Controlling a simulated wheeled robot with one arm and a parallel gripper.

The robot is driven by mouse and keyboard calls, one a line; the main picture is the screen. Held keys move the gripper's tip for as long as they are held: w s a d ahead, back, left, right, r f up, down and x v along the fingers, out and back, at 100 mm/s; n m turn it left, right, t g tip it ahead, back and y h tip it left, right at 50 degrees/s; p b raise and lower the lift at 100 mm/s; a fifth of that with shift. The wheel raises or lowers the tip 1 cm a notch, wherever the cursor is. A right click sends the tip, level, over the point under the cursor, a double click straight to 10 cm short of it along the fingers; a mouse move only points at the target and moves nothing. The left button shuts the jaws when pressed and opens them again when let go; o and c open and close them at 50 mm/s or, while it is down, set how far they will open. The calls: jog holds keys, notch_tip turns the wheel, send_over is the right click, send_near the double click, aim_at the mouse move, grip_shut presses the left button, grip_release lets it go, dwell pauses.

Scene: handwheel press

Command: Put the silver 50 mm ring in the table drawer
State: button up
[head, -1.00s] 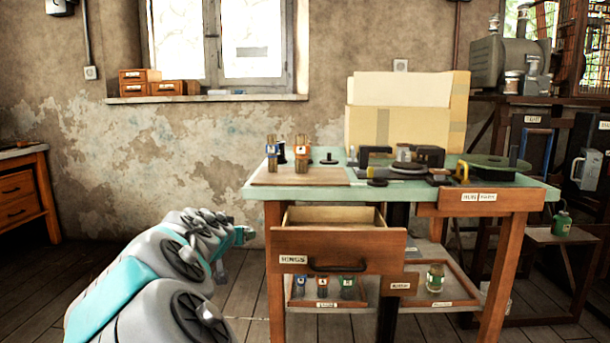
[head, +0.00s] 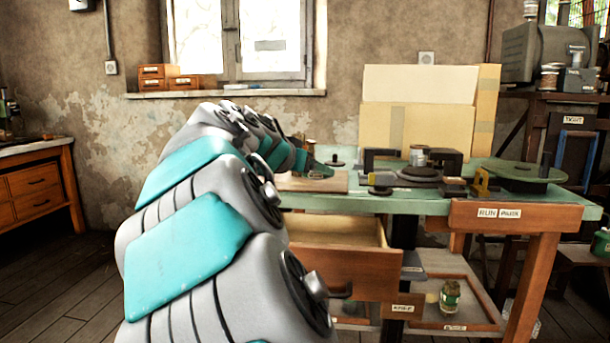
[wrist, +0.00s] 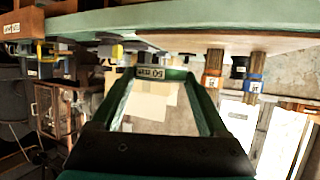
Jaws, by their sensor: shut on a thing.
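My gripper (head: 318,167) is over the back-left part of the table, by the wooden board (head: 310,183). In the wrist view my dark green fingers (wrist: 160,75) are spread and shut on a narrow piece with a pale label seeming to read 50, which I take for the ring (wrist: 150,73). Its silver colour and round shape do not show clearly there. The table drawer (head: 345,272) stands open at the table's front, with a pale bare inside (head: 335,232). My arm covers its left part and label. The gripper is above and behind the drawer.
A press fixture (head: 418,172), a green wheel (head: 525,175) and cardboard (head: 415,125) are farther right and back. A lower shelf (head: 455,318) holds a jar.

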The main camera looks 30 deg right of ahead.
jog(key=p, duration=0.2)
send_over(303, 184)
jog(key=shift+w+f, duration=0.2)
jog(key=shift+f, duration=0.4)
jog(key=shift+d+f, duration=0.1)
jog(key=shift+f, duration=1.75)
jog(key=shift+f, duration=0.1)
jog(key=o, duration=1.2)
